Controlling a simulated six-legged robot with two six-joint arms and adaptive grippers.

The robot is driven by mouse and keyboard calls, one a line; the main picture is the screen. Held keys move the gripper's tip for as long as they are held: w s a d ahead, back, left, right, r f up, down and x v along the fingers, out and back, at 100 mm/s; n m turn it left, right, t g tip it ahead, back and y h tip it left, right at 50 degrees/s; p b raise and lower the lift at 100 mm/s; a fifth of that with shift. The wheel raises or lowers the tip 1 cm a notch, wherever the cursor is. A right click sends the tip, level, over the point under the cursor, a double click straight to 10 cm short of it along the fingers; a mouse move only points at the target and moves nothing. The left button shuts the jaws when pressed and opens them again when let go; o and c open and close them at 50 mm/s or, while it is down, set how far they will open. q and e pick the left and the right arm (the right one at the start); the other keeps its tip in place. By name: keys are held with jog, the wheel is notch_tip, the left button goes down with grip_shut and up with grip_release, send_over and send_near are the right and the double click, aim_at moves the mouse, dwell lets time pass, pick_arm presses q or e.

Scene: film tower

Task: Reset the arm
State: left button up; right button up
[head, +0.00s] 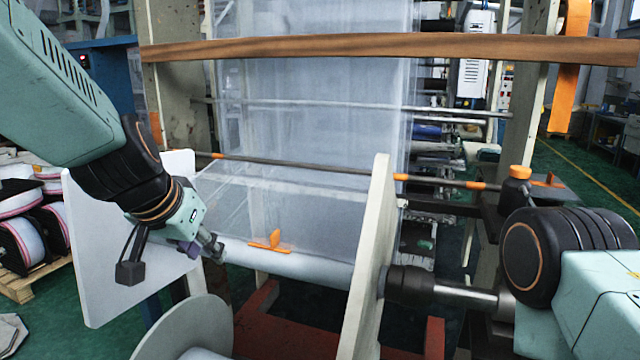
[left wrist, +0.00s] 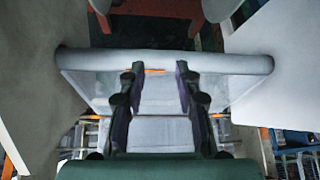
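My left arm comes in from the upper left in the head view. My left gripper (head: 208,247) is at the left end of the film roll (head: 300,266), close to the roll's surface; I cannot tell whether it touches. In the left wrist view the two fingers of the left gripper (left wrist: 157,72) stand apart with nothing clearly held between them. The roll (left wrist: 230,62) lies across just beyond the fingertips. My right arm shows at the lower right of the head view, but its gripper is out of sight.
An orange clip-like piece (head: 270,241) sits on the film by the roll. Pale side plates (head: 372,260) flank the roll. A brown bar (head: 400,47) crosses above, and a thin rod (head: 320,168) with orange marks runs behind. Wrapped spools (head: 22,243) lie on a pallet at left.

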pick_arm(q)
jog(key=s+a+f+n+y+b, duration=0.1)
jog(key=s+a+f+b, duration=0.1)
jog(key=f, duration=0.7)
jog(key=s+a+f+n+b, duration=0.1)
jog(key=s+a+f+b, duration=0.15)
jog(key=f, duration=0.65)
jog(key=s+a+f+n+y+b, duration=0.1)
jog(key=s+f+b, duration=0.15)
jog(key=f, duration=0.65)
jog(key=s+d+f+g+b, duration=0.1)
jog(key=s+f+g+b, duration=0.5)
jog(key=s+f, duration=2.1)
jog(key=f+b, duration=0.1)
jog(key=b, duration=0.2)
jog(key=shift+s+d+g+h+b, duration=0.15)
jog(key=shift+d+g+h+b, duration=0.15)
jog(key=shift+h+b, duration=0.1)
jog(key=shift+a, duration=0.1)
